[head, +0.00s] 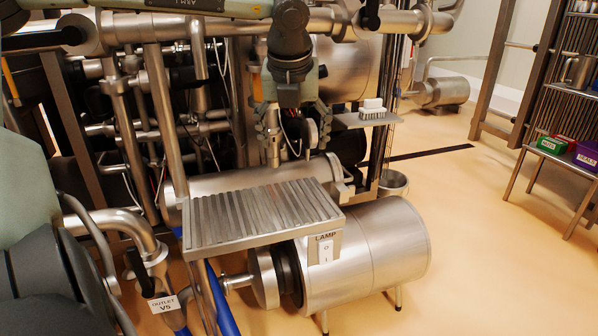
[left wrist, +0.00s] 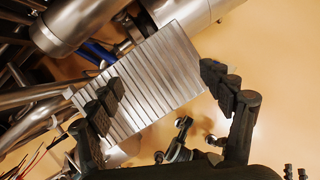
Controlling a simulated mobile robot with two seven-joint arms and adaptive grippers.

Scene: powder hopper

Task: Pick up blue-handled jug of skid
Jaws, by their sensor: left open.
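I see no jug with a blue handle in either view. A slatted steel shelf (head: 262,215) sits above a steel motor drum and carries nothing. It also shows in the left wrist view (left wrist: 150,85), between my fingers. My left gripper (head: 294,143) is open and empty, pointing down behind and above the slatted shelf in the head view. Its two padded fingers stand wide apart in the left wrist view (left wrist: 161,78). My right gripper is not in view.
The steel motor drum (head: 370,255) has a LAMP switch (head: 325,250) in front. A brush (head: 372,110) lies on a small ledge. A metal pot (head: 393,184) is beside the pipework. A rack at right holds a steel jug (head: 577,70) and bins. Orange floor between is clear.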

